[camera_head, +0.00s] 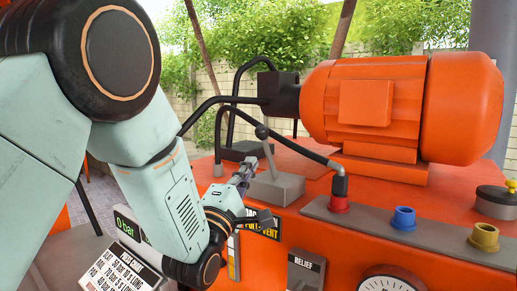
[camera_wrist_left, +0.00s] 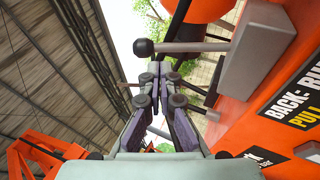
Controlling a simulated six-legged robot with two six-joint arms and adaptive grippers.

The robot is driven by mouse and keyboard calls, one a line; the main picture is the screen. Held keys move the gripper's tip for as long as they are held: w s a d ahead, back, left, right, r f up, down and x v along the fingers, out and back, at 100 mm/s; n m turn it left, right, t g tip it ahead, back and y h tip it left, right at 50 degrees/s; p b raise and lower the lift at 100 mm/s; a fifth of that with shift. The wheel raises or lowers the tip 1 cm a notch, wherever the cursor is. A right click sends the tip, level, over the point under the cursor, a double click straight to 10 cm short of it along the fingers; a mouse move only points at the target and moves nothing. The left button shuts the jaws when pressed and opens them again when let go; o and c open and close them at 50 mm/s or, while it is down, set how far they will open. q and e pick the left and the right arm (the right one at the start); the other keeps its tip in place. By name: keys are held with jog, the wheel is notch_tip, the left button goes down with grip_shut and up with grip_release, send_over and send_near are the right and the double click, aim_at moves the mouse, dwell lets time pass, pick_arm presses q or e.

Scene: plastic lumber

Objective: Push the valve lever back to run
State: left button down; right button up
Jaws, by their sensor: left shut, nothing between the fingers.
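The valve lever (camera_head: 268,150) is a thin grey rod with a dark ball knob, rising from a grey block (camera_head: 275,188) on top of the orange machine. It leans slightly, knob toward the left. In the left wrist view the lever (camera_wrist_left: 190,47) lies across the picture just beyond my fingertips. My left gripper (camera_head: 243,176) is shut and empty, beside the lever on its left, close to the rod; I cannot tell whether they touch. In the left wrist view the gripper (camera_wrist_left: 158,72) points toward the rod near its knob. My right gripper is not in view.
A label (camera_wrist_left: 298,100) reading BACK and PULL is on the machine's front. An orange motor (camera_head: 400,105) stands behind right, with black hoses (camera_head: 215,102) nearby. Red, blue and yellow ports (camera_head: 403,218) line a grey strip. A gauge (camera_head: 388,283) and RELIEF box (camera_head: 304,268) sit in front.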

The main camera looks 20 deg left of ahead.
aim_at(263, 143)
pick_arm(q)
jog(key=x, duration=0.4)
jog(key=shift+d+r+p, duration=0.1)
jog(key=shift+r+p, duration=0.1)
jog(key=shift+p, duration=0.2)
jog(key=shift+w+r, duration=0.2)
jog(key=shift+w, duration=0.65)
jog(key=shift+s+d+r, duration=0.1)
